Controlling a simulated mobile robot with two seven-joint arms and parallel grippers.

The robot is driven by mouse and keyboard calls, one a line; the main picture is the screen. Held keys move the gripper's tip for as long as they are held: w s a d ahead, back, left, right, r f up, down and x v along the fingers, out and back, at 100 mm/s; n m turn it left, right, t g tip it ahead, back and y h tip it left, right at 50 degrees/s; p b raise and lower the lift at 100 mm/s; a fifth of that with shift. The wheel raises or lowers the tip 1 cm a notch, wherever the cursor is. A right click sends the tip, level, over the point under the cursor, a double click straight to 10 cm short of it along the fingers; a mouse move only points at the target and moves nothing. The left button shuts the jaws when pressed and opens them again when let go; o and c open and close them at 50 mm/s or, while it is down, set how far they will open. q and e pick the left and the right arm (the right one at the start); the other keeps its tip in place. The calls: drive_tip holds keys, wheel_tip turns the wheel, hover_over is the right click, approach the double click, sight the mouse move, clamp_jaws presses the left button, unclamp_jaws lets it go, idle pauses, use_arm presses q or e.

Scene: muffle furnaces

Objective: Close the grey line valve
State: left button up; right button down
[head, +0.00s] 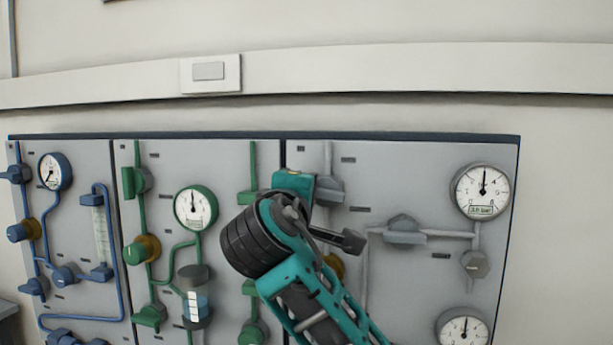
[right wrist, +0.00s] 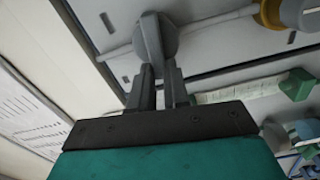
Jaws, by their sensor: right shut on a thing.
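A grey valve (head: 331,191) sits on the upper part of the vertical grey pipe on the right-hand panel. My right gripper's teal hand (head: 294,184) is against the panel right beside it and covers its left side. In the right wrist view, the right gripper (right wrist: 159,78) is shut on the grey valve handle (right wrist: 155,36), with a finger on each side. In the head view the fingers are hidden behind the hand and wrist. My left gripper is in neither view.
Another grey valve (head: 404,230) is on a horizontal pipe to the right, near a round gauge (head: 482,191). A green-line panel (head: 225,160) and a blue-line panel (head: 85,160) are to the left. My right arm hides part of the grey panel.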

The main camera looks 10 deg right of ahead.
drive_tip(key=shift+f+n+p, duration=0.15)
drive_tip(key=shift+n+p, duration=0.35)
drive_tip(key=shift+n, duration=0.2)
drive_tip(key=shift+f, duration=0.1)
drive_tip(key=c, duration=1.1)
unclamp_jaws()
